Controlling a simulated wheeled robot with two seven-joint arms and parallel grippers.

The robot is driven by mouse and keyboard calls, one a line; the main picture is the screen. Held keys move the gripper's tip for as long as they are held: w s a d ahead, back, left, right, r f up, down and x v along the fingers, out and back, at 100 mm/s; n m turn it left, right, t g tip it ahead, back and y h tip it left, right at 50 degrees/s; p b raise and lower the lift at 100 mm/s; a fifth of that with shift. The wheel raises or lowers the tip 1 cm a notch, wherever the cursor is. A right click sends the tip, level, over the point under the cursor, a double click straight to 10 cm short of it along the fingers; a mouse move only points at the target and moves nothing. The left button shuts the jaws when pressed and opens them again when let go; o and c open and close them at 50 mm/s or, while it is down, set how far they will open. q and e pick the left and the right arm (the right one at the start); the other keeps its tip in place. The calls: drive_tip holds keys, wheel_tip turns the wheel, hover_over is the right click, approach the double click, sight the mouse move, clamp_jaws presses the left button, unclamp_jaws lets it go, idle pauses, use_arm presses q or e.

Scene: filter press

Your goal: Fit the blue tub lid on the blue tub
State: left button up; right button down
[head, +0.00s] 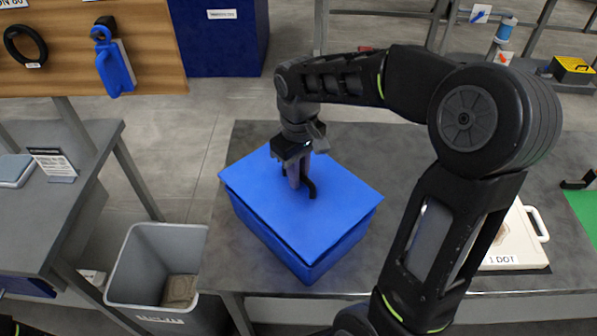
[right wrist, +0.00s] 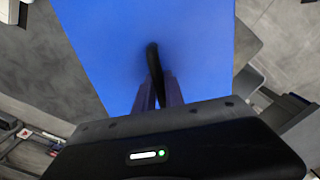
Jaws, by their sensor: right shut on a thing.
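The blue tub lid (head: 255,190) is a flat blue panel with a black handle (head: 311,190) standing on its top. It lies over the blue tub (head: 325,258) on the grey table, covering its opening. Whether the lid is fully seated or slightly above the rim, I cannot tell. My right gripper (head: 299,180) points down at the lid and is shut on the handle. In the right wrist view the fingers (right wrist: 158,92) close around the black handle (right wrist: 153,62), with the blue lid (right wrist: 110,45) behind. My left gripper is not in view.
A grey bin (head: 150,262) stands on the floor left of the table (head: 255,140). A white board with a handle (head: 518,240) lies on the table at the right. A second grey table (head: 60,200) is at the left.

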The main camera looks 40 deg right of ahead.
drive_tip(key=shift+f+b, duration=1.15)
drive_tip(key=shift+f, duration=0.65)
drive_tip(key=c, duration=1.3)
unclamp_jaws()
drive_tip(key=shift+c, duration=0.2)
drive_tip(key=shift+r+b, duration=0.35)
drive_tip(key=shift+r, duration=3.6)
